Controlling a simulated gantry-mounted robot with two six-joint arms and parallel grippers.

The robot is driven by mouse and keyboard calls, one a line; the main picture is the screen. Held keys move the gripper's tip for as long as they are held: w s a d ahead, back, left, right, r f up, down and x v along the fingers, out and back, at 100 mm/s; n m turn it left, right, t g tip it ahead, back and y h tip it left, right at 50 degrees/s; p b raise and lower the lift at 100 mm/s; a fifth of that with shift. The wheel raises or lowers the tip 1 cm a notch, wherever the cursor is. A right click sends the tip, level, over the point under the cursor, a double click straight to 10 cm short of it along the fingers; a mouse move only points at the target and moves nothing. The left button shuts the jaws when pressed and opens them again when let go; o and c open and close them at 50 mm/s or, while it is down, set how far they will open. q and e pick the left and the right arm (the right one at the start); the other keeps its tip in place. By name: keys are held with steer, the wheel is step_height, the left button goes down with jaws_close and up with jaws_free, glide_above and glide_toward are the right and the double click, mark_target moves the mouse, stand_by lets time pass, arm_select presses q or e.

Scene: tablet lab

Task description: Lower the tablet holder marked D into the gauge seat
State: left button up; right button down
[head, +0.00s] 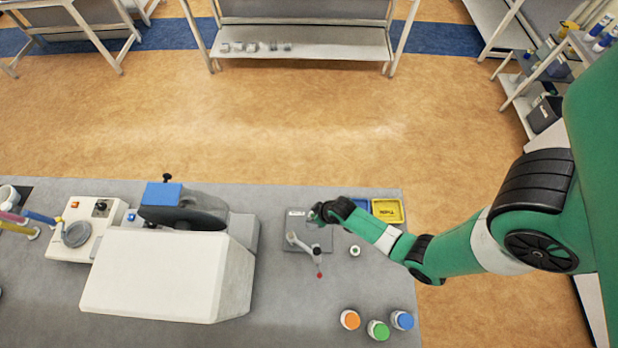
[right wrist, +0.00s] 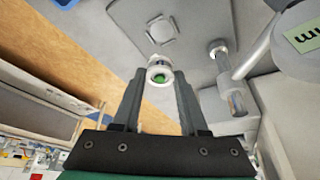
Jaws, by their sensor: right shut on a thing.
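My right gripper (head: 322,212) is over the grey gauge base plate (head: 294,238) in the head view. In the right wrist view its two fingers (right wrist: 156,84) are shut on a small white round tablet holder (right wrist: 157,65) with a green centre. I cannot read a letter on it. A raised square grey seat (right wrist: 160,28) on the plate shows just beyond the holder, which appears apart from it. The gauge's metal spindle (right wrist: 222,62) stands right of the holder. A round dial part (right wrist: 296,45) with a green label is farther right. My left gripper is not in view.
A small white round piece (head: 355,250) stands right of the plate. Blue and yellow trays (head: 388,210) lie behind it. Orange, green and blue-topped jars (head: 378,330) stand at the front. A large white-and-grey machine (head: 165,275) fills the bench to the left.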

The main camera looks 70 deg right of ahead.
steer(key=shift+s+f, duration=0.15)
steer(key=shift+f, duration=0.1)
steer(key=shift+f+b, duration=0.8)
steer(key=shift+f, duration=0.05)
step_height(320, 180, down, 4)
steer(key=b, duration=0.4)
steer(key=shift+f, duration=0.25)
steer(key=shift+f+b, duration=0.45)
steer(key=shift+f, duration=0.15)
stand_by(1.1)
steer(key=shift+c, duration=1.8)
jaws_free()
